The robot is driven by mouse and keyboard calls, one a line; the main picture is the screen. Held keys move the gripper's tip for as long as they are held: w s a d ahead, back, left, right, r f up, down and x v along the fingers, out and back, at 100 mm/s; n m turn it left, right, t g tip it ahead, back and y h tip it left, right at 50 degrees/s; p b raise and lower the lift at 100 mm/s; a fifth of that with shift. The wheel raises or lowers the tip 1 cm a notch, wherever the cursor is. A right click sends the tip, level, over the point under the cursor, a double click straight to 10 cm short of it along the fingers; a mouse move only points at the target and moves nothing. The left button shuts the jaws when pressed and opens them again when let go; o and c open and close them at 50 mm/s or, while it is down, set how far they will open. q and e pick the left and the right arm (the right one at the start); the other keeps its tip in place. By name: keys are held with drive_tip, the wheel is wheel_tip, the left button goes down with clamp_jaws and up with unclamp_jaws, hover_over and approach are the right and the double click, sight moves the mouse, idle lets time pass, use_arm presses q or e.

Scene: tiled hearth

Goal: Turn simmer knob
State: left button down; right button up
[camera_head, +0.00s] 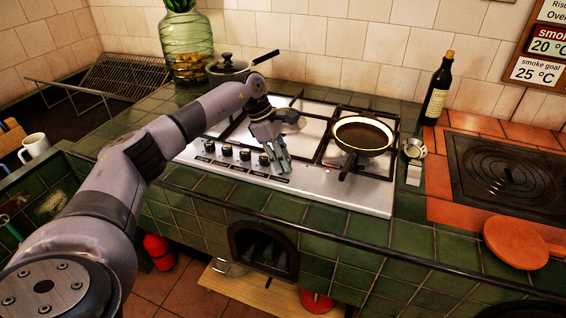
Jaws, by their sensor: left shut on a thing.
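The steel gas hob (330,190) is set in a green tiled counter. A row of black knobs (227,150) runs along its front left; their labels are too small to read, so I cannot tell which is the simmer knob. My left gripper (281,166) reaches down to the right end of this row. Its fingers are shut on a knob there, which they mostly hide. A dark knob (264,160) shows right beside the fingers on their left. My right gripper is not in view.
A pan (362,136) sits on the hob's right burner, its handle pointing to the front. A lidded pot (228,68), a green glass jar (187,45) and a dark bottle (437,90) stand at the back. A small metal item (413,150) lies right of the pan.

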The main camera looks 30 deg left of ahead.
use_arm(q)
drive_tip(key=shift+r+m, duration=0.1)
drive_tip(key=shift+m, duration=0.6)
drive_tip(key=shift+a, duration=0.1)
drive_tip(key=c, duration=1.5)
unclamp_jaws()
drive_tip(key=shift+c, duration=0.2)
drive_tip(key=v, duration=1.2)
drive_tip(key=shift+w, duration=0.2)
